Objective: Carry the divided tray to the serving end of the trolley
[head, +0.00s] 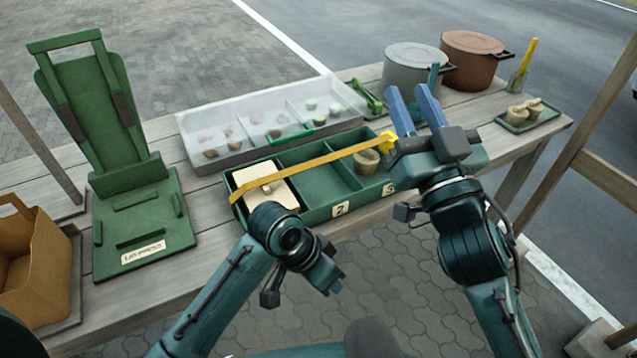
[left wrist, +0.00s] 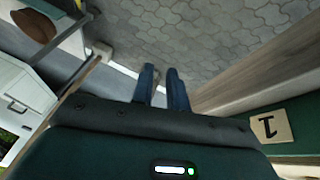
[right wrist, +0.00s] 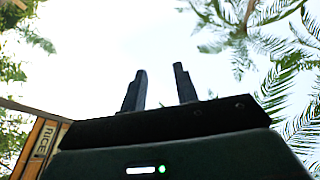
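The divided tray (head: 318,214) is a long green box lying on the wooden trolley (head: 225,258) near its front edge, with labels 2 and 3 visible on its front. A cream lidded piece (head: 283,197) fills its left compartment and a small clay cup (head: 366,166) stands at the right. A yellow strap (head: 325,159) crosses above it. My right gripper (head: 407,92) is open, its blue fingers pointing up, beside the tray's right end. My left gripper (left wrist: 161,74) is open and empty in front of the tray, pointing at the ground; label 1 (left wrist: 270,127) shows beside it.
A clear-lidded box (head: 215,125) lies behind the tray. A green press stand (head: 125,215) is at left, beside a brown carrier (head: 35,260). A grey pot (head: 413,70), a brown pot (head: 472,62) and a small green tray with cups (head: 516,123) occupy the right. Posts flank the trolley.

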